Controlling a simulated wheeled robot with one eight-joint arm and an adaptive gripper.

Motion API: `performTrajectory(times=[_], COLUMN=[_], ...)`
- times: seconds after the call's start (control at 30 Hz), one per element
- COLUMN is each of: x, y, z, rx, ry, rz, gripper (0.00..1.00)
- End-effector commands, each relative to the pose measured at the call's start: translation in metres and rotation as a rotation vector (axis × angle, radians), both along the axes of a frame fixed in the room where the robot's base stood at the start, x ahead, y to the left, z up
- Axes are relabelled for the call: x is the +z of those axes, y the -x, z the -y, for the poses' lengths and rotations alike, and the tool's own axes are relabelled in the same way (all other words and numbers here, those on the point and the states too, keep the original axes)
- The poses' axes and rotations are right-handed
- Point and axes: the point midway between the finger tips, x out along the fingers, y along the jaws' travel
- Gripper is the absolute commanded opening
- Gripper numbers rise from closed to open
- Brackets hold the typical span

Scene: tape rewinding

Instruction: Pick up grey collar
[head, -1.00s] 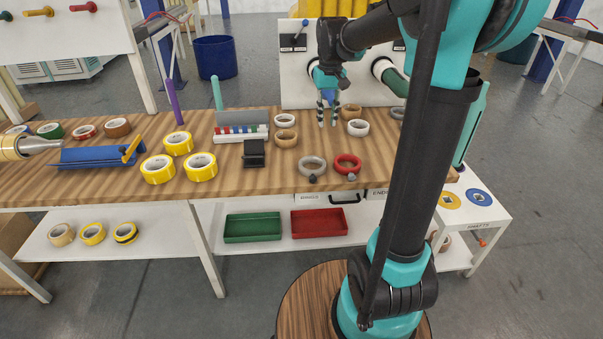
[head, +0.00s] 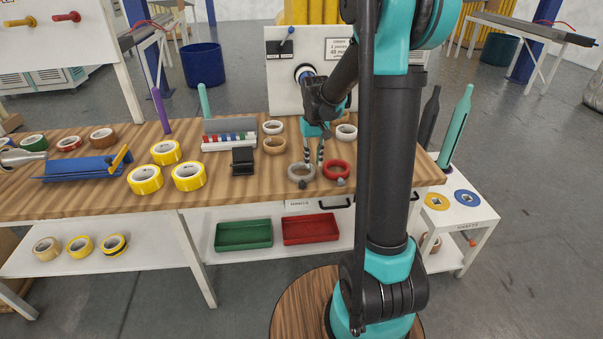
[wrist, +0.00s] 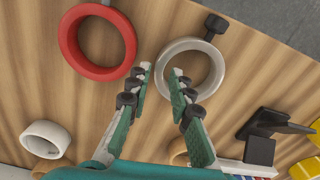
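The grey collar (head: 291,173) lies flat on the wooden workbench near its front edge, with a dark knob on its front side. The grey collar also shows in the wrist view (wrist: 204,47), with its black knob (wrist: 215,24) at the top. My gripper (head: 314,160) is open and points down at the collar. In the wrist view my gripper (wrist: 161,73) has its left fingertip outside the collar's left wall and its right fingertip over the hole. The fingertips are apart, with nothing held. Their exact height above the bench cannot be told.
A red collar (head: 335,163) lies just right of the grey one; it is also in the wrist view (wrist: 68,50). A tan tape roll (head: 275,145), white rings (head: 346,132) and a black block stand (head: 243,161) are close by. Yellow rolls (head: 188,176) lie farther left.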

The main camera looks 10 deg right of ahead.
Motion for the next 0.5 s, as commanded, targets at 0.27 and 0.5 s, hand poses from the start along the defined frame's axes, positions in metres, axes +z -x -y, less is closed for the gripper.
performTrajectory(times=[0.27,0.5], x=[-0.027,-0.028], y=[-0.001,-0.001], z=[0.000,0.000], rx=[0.000,0.000], ry=[0.000,0.000], rz=[0.000,0.000], gripper=[0.21,0.18])
